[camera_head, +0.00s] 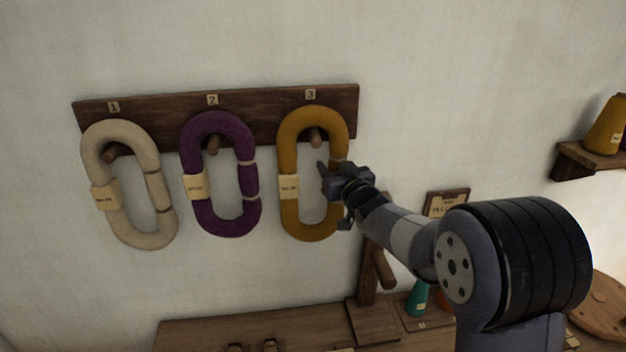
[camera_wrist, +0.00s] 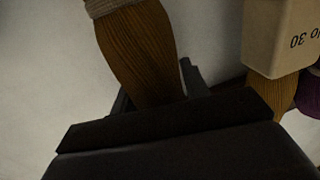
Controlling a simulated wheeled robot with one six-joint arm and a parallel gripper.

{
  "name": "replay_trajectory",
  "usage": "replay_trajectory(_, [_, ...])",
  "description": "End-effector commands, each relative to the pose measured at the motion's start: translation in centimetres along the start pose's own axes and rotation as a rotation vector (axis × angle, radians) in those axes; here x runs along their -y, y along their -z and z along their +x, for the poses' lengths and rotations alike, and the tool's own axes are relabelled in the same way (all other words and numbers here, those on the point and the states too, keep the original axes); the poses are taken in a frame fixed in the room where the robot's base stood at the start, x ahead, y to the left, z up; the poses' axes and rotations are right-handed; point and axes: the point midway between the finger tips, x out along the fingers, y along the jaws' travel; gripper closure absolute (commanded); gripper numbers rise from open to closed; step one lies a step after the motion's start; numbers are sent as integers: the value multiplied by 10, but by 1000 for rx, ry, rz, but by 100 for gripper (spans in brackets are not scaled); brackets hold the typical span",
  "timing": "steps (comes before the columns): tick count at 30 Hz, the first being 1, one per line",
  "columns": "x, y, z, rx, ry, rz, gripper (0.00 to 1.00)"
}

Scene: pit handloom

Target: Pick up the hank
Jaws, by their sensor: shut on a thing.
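Three oval hanks hang on pegs of a dark wooden rail (camera_head: 245,140) on the wall. The cream hank (camera_head: 129,234) is under number 1, the purple hank (camera_head: 212,124) under number 2, and the mustard hank (camera_head: 303,119) under number 3. My gripper (camera_head: 334,178) is at the right side of the mustard hank and shut on its strand. In the wrist view the mustard strand (camera_wrist: 140,50) runs down between the jaws, with a pale tie above. The hank's label (camera_wrist: 280,38) shows at the right. The fingertips are partly hidden by the strand and the gripper body.
Below is a wooden surface (camera_head: 250,335) with an upright wooden post (camera_head: 367,275) and a teal cone (camera_head: 418,297). A shelf (camera_head: 590,160) with a mustard cone (camera_head: 608,125) is at the right. A small framed sign (camera_head: 446,201) is behind my arm. The left wall is bare.

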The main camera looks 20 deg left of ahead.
Motion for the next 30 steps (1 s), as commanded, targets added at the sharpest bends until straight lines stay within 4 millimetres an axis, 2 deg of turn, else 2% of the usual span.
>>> replay_trajectory(5, [0, 1, 0, -2, 0, 0, 84])
replay_trajectory(14, [0, 4, 0, -3, 0, 0, 84])
replay_trajectory(19, [0, 18, 0, -5, 0, -1, 84])
replay_trajectory(23, [0, 40, -1, -6, 0, -2, 84])
replay_trajectory(30, [-1, 35, -49, -3, -1, -1, 84])
